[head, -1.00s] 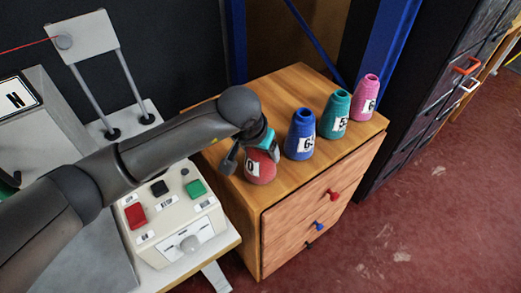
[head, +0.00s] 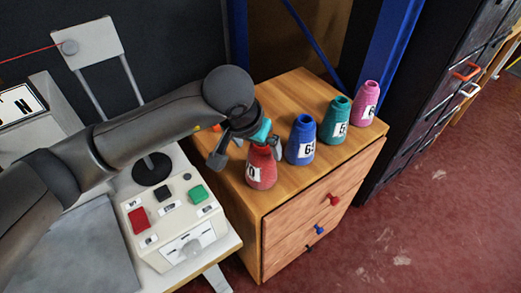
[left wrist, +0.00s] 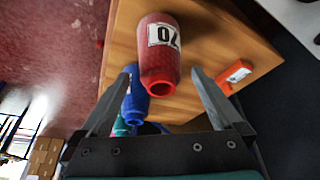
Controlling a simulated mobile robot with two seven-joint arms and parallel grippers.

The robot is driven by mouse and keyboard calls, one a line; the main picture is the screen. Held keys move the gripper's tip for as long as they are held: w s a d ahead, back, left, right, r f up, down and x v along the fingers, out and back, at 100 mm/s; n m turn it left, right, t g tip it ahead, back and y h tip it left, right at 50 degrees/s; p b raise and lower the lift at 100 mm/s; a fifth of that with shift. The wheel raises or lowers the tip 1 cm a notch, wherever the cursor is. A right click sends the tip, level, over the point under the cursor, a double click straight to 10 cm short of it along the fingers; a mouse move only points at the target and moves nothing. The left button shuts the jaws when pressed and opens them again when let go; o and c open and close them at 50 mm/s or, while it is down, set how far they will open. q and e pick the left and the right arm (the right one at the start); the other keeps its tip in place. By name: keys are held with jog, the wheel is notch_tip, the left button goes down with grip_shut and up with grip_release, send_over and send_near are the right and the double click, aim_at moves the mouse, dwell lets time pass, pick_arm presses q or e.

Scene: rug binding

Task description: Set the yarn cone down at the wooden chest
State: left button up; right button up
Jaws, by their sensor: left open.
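The red yarn cone (head: 261,168) stands upright on top of the wooden chest (head: 290,88), near its front left corner. It also shows in the left wrist view (left wrist: 160,60), with a white label reading 70. My left gripper (head: 246,155) is open, just behind and above the red cone. In the left wrist view its two fingers (left wrist: 160,95) stand apart on either side of the cone's narrow end, with gaps between them and the cone. My right gripper is not in view.
A blue cone (head: 301,140), a teal cone (head: 335,121) and a pink cone (head: 367,103) stand in a row to the right on the chest. An orange object (left wrist: 236,75) lies on the chest. A control box (head: 172,215) stands at left.

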pick_arm(q)
jog(key=v, duration=0.5)
